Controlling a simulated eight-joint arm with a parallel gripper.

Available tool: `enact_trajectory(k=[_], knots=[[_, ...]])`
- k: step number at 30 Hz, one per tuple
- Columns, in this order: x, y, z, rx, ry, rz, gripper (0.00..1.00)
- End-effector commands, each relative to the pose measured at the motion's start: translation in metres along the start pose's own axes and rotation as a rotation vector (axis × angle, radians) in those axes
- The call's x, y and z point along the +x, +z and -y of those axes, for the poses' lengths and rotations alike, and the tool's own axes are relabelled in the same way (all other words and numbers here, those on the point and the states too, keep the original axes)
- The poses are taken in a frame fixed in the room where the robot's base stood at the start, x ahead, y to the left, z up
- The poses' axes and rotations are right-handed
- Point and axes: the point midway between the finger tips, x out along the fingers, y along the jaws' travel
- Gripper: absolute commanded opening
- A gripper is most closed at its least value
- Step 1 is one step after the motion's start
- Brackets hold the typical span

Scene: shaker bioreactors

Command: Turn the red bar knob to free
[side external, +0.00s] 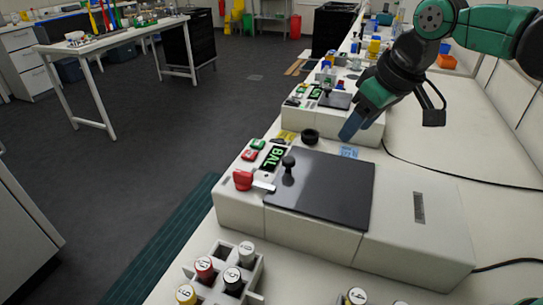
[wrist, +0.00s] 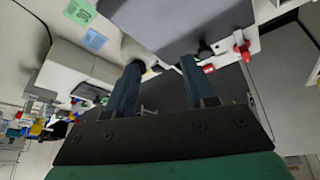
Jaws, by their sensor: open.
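The red bar knob (side external: 242,180) sits at the front left corner of the near white shaker unit (side external: 420,245), beside a pale plate at the edge of the dark lid (side external: 335,185). It also shows in the wrist view (wrist: 243,47), right of the fingers. My gripper (side external: 350,132) is behind the near unit, above the bench, apart from the knob and to its upper right in the side view. In the wrist view the two blue-grey fingers (wrist: 160,65) stand apart with nothing between them. The knob's setting marks are too small to read.
A display reading BAL (side external: 273,157), a green button (side external: 257,144), a red button (side external: 250,155) and a black round knob (side external: 310,136) are nearby. A vial rack (side external: 225,275) stands in front. A second unit (side external: 320,120) stands behind.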

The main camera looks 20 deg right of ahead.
Motion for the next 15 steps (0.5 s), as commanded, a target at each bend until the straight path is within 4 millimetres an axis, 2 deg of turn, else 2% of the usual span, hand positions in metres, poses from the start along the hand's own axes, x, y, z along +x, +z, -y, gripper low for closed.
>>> enact_trajectory(k=[1, 6, 10, 15], knots=[[0.002, -0.017, 0.011, -0.049, -0.017, 0.033, 0.49], [0.015, -0.058, 0.050, -0.208, -0.067, 0.158, 0.49], [0.033, -0.079, 0.085, -0.330, -0.100, 0.250, 0.49], [0.053, -0.088, 0.121, -0.448, -0.128, 0.341, 0.49]])
